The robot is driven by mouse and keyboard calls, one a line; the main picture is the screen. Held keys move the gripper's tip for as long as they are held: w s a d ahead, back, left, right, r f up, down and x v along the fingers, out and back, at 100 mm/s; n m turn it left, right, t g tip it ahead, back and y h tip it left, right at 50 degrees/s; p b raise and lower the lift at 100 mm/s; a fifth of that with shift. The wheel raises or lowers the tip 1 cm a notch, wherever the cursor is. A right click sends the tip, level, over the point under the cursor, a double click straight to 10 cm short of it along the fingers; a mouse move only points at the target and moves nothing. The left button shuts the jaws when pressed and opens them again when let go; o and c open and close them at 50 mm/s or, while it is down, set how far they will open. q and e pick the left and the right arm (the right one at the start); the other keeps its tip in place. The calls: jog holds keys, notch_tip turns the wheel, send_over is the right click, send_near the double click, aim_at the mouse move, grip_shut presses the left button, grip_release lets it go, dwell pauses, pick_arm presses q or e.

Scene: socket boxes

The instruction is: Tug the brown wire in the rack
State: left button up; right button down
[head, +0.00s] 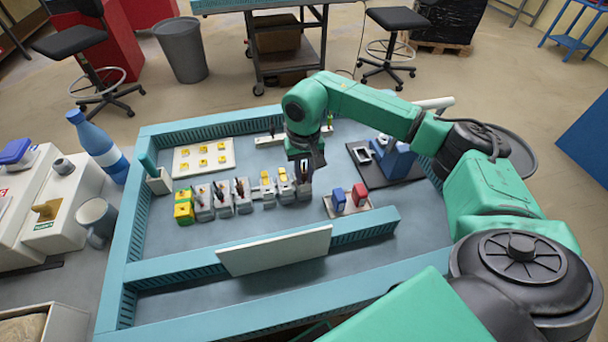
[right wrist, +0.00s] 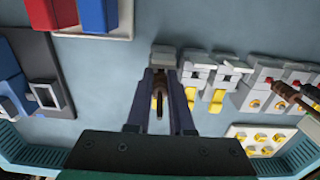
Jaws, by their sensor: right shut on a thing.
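My right gripper (head: 305,167) is over the right end of the row of grey socket boxes on the table. In the right wrist view my right gripper (right wrist: 161,112) is shut on a brown wire (right wrist: 158,86). The wire runs between the fingers, in front of a grey socket box (right wrist: 164,57); I cannot tell how deep it sits in the box. In the head view this end box (head: 304,190) is partly hidden by the gripper. My left gripper is not in view.
Beside the end box are boxes with yellow levers (head: 284,185), then grey boxes with wires (head: 221,198). A red block (head: 360,194) and a blue block (head: 338,201) stand to the right. A white panel (head: 275,252) stands in front. Blue slotted rails edge the table.

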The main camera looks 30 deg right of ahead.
jog(key=shift+c, duration=1.6)
grip_release()
jog(key=shift+f, duration=0.1)
notch_tip(320, 180, up, 8)
jog(key=p, duration=0.4)
jog(key=shift+f+p, duration=0.1)
jog(key=shift+p, duration=0.3)
jog(key=shift+f, duration=0.1)
